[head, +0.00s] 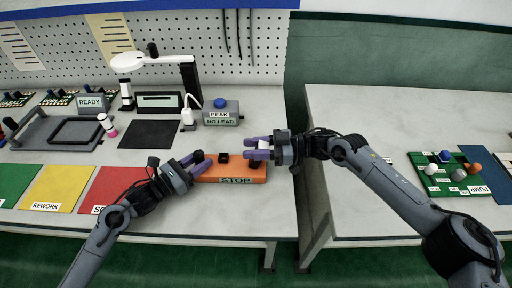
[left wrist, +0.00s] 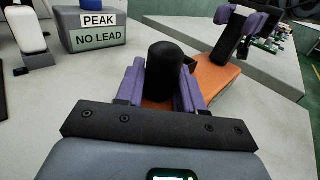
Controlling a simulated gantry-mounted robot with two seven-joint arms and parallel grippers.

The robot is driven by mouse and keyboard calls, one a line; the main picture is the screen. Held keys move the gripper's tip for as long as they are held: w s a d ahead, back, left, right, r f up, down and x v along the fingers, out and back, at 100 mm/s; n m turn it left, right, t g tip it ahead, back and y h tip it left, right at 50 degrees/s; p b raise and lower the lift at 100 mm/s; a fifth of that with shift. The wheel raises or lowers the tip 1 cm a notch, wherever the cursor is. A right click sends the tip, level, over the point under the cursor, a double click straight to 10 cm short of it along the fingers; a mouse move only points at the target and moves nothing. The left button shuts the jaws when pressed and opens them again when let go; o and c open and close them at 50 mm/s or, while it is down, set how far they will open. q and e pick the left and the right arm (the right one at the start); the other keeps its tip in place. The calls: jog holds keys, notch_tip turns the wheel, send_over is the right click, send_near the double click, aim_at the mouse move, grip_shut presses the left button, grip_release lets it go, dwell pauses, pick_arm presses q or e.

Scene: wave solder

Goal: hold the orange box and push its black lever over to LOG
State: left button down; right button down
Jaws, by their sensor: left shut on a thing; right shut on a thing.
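The orange box (head: 232,170) lies on the bench with a STOP label on its front. In the left wrist view the box (left wrist: 215,78) runs off to the upper right. My left gripper (head: 198,160) is at its left end, shut on a rounded black post (left wrist: 165,72), which stands upright between the purple fingers. A short black piece (head: 223,156) sticks up from the middle of the box; I cannot tell if it is the lever. No LOG label is readable.
A grey block with a blue button (head: 221,117), labelled PEAK and NO LEAD, stands behind the box. Yellow and red mats (head: 110,190) lie to the left. A gap separates the right bench (head: 350,125).

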jog(key=shift+a+h, duration=0.9)
jog(key=shift+h, duration=0.3)
jog(key=a+h, duration=0.1)
jog(key=h, duration=0.1)
jog(key=shift+a+f+h, duration=0.25)
jog(key=shift+a+h, duration=0.05)
jog(key=shift+a, duration=0.05)
jog(key=shift+s+a+f+h, duration=0.1)
jog(key=shift+a+f+h, duration=0.1)
jog(key=shift+a+h, duration=0.25)
jog(key=shift+a+f+h, duration=0.2)
jog(key=shift+h, duration=0.45)
jog(key=shift+a+f+h, duration=0.35)
jog(key=shift+f+h, duration=0.1)
jog(key=shift+h, duration=0.45)
jog(key=c, duration=0.8)
grip_release()
